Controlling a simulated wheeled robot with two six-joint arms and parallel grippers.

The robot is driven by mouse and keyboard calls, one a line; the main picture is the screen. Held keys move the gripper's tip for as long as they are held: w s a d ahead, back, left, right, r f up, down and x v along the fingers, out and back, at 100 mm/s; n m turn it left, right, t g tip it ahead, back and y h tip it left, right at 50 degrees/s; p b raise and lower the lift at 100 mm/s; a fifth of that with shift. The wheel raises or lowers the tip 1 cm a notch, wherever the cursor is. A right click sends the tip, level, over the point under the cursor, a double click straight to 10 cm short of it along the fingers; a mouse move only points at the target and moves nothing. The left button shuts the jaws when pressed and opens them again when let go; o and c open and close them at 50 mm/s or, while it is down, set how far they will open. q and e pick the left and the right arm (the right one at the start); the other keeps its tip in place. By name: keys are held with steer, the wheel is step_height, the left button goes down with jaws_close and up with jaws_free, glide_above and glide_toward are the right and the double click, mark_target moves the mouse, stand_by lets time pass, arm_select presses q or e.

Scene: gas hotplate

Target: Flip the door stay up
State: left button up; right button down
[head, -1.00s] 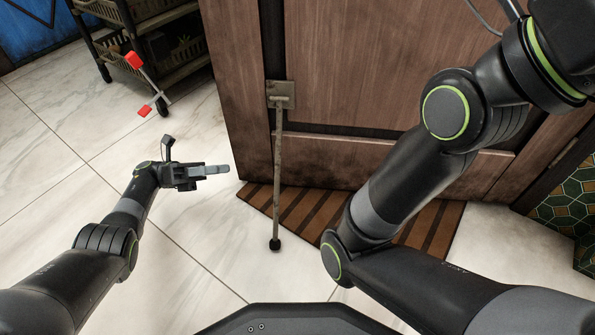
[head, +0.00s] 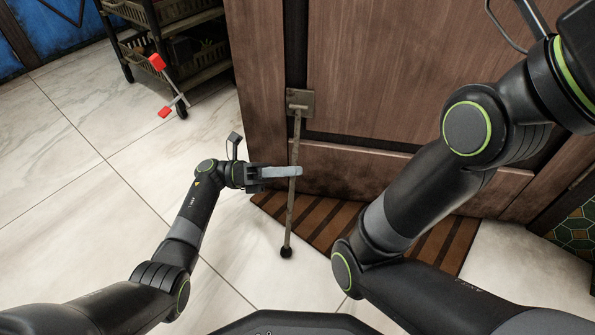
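The door stay is a thin metal rod (head: 290,220) hanging down from a bracket plate (head: 300,102) on the brown wooden door (head: 400,70). Its dark round foot (head: 286,252) is at the floor. My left gripper (head: 298,171) points right, with its fingers across the middle of the rod. The near finger hides a short piece of the rod. I cannot tell whether the fingers touch it or how far apart they are. My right arm reaches up at the right, and its gripper is outside the picture.
A striped brown mat (head: 345,222) lies at the foot of the door. A shelf rack with baskets (head: 175,40) stands at the back left, with a red-ended object (head: 170,88) by it. The pale tiled floor at the left is clear.

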arm_select(q)
steer(key=shift+s+d+r, duration=0.2)
steer(key=shift+d+r, duration=0.45)
steer(key=shift+d, duration=0.35)
steer(key=shift+d+g, duration=0.4)
steer(key=shift+d, duration=0.25)
steer(key=c, duration=0.4)
steer(key=shift+d+f, duration=0.1)
steer(key=shift+d, duration=0.05)
jaws_close()
steer(key=shift+a, duration=0.35)
steer(key=shift+o, duration=2)
jaws_free()
